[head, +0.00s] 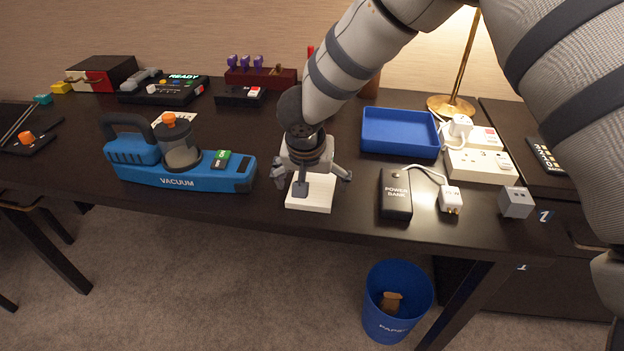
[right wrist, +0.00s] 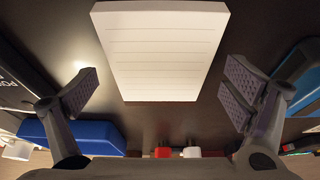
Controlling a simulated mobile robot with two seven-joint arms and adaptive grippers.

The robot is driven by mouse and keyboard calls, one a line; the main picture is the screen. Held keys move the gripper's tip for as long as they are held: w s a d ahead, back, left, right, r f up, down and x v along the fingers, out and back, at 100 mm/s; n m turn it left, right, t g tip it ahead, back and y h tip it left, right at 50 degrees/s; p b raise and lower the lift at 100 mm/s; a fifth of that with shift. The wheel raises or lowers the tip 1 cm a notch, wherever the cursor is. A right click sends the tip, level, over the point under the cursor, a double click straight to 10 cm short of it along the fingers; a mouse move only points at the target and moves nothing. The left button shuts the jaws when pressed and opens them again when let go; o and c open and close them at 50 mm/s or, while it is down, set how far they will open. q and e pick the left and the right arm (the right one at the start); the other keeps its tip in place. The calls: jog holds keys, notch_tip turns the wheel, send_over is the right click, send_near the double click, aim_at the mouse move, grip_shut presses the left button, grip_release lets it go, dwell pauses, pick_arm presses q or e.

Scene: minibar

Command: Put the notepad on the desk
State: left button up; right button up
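The notepad (head: 311,194) is a thick white block with ruled lines. It lies flat on the dark desk (head: 350,222), close to the front edge. My right gripper (head: 313,183) is above it, pointing down, with its fingers spread to either side. In the right wrist view the notepad (right wrist: 160,52) lies ahead of the two open finger pads (right wrist: 160,92), with a gap on both sides and nothing between the pads. The gripper and arm hide the notepad's back part in the head view. My left gripper is not in view.
A blue vacuum (head: 185,170) lies to the left. A black power bank (head: 396,193) with a white charger (head: 451,199) lies to the right, near a grey cube (head: 516,202). A blue tray (head: 400,133) is behind. A blue bin (head: 397,300) stands on the floor.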

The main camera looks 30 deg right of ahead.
jog(key=shift+r, duration=0.1)
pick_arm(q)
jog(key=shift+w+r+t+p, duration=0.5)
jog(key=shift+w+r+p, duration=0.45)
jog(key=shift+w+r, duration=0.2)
pick_arm(e)
jog(key=v, duration=1.2)
